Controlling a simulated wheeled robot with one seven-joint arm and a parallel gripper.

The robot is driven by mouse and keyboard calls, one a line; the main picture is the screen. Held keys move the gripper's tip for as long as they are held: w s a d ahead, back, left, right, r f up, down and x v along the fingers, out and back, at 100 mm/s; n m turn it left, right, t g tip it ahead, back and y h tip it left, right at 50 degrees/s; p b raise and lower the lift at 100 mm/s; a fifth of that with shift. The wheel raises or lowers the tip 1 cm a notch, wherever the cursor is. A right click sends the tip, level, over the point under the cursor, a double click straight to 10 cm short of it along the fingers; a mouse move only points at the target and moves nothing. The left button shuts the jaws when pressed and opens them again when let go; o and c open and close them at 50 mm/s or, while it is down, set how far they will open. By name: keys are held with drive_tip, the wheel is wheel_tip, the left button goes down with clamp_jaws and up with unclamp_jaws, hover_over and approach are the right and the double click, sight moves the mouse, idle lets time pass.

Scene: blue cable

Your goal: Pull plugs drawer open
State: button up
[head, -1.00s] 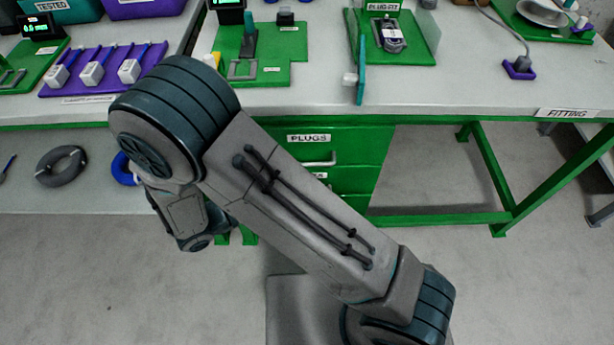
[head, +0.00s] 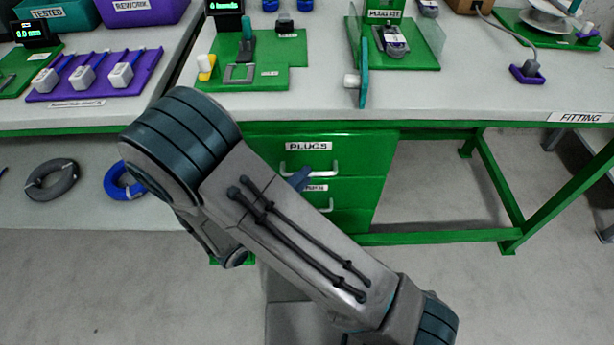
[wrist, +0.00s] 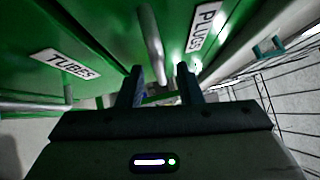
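The green plugs drawer (head: 345,145) is the top one in the unit under the bench, with a PLUGS label and a pale bar handle (head: 322,169). It looks shut. My gripper (wrist: 160,70) is open, its two dark fingers apart. In the wrist view the plugs drawer's handle (wrist: 151,45) reaches toward the gap between the fingertips; I cannot tell whether they touch it. In the head view a bluish finger of my gripper (head: 299,179) shows by the handle's left end, and my arm hides the rest of the gripper.
The tubes drawer sits below, with its own handle (wrist: 45,105) and label (wrist: 65,62). The bench top (head: 420,97) overhangs the drawers. A green bench leg (head: 500,185) stands to the right, with open floor before it. Cable coils (head: 52,180) lie on the lower shelf at left.

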drive_tip(key=shift+x, duration=1.2)
clamp_jaws()
